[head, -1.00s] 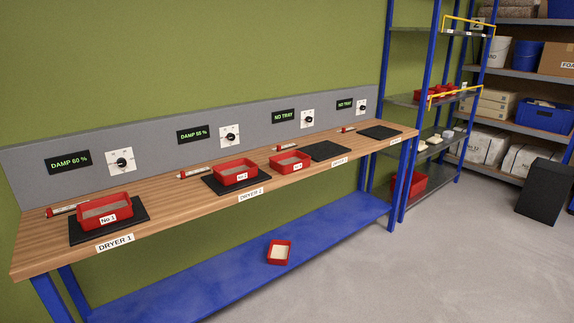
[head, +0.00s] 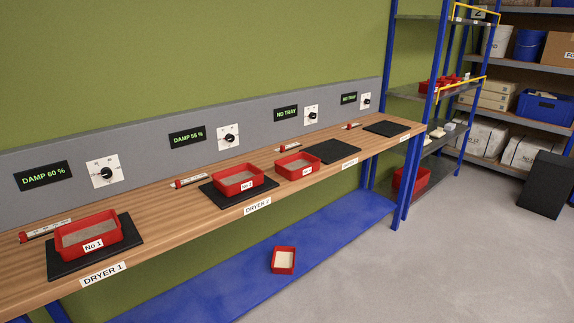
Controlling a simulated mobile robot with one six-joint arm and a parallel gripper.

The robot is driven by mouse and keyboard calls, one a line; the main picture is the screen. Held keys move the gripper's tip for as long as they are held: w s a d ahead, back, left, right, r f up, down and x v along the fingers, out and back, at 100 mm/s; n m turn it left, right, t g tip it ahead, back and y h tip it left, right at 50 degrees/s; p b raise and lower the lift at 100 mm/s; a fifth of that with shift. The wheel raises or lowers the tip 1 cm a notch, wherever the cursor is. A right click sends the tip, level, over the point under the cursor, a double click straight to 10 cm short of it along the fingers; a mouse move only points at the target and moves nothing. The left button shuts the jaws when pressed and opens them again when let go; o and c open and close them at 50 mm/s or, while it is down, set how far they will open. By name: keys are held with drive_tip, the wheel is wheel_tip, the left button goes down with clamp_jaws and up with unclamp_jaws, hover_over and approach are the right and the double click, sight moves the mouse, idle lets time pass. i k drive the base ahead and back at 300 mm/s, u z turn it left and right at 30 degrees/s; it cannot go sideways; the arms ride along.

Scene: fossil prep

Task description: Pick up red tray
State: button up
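Several red trays with pale contents show in the head view. The tray labelled No 1 (head: 88,236) sits on the black pad of Dryer 1. The tray labelled No 2 (head: 238,182) sits on the Dryer 2 pad. A third red tray (head: 298,168) stands on the bench wood, between the Dryer 2 pad and the empty pad to its right; its label is too small to read. My gripper is not in view.
The wooden bench (head: 160,225) runs along the wall on blue legs. Empty black pads (head: 332,151) lie at its right. Displays read DAMP 60 %, DAMP 55 % and NO TRAY. A blue rack (head: 434,95) holds more red containers. The grey floor (head: 430,260) at front right is clear.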

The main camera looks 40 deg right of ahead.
sight(294, 167)
drive_tip(key=z, duration=0.1)
drive_tip(key=i, duration=0.9)
drive_tip(key=z, duration=0.25)
